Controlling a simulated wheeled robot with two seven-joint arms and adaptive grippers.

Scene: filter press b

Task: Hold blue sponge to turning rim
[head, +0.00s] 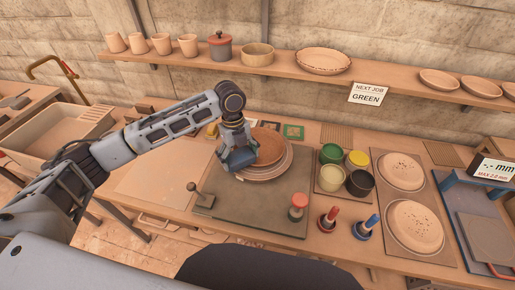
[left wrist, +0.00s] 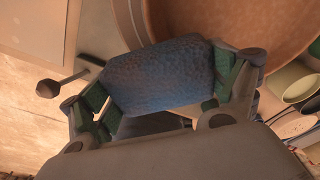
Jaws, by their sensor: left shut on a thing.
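My left gripper (head: 238,150) is shut on the blue sponge (head: 239,160), over the left side of the round clay plate on the wheel. In the left wrist view the sponge (left wrist: 160,75) sits between the two green-padded fingers, close to the plate's curved rim (left wrist: 142,22). I cannot tell whether the sponge touches the rim. The brown clay piece (head: 267,146) rests on a wider round disc (head: 283,168), partly hidden by the gripper. The pictures alone do not show whether it turns. My right gripper is not in view.
Several glaze pots (head: 331,154) stand right of the wheel. A red-topped knob (head: 298,206) and a lever (head: 201,196) are on the wheel's dark base. Red and blue handled tools (head: 328,219) stand in front. A shelf (head: 200,62) with pottery runs behind. Speckled plates (head: 414,227) lie at right.

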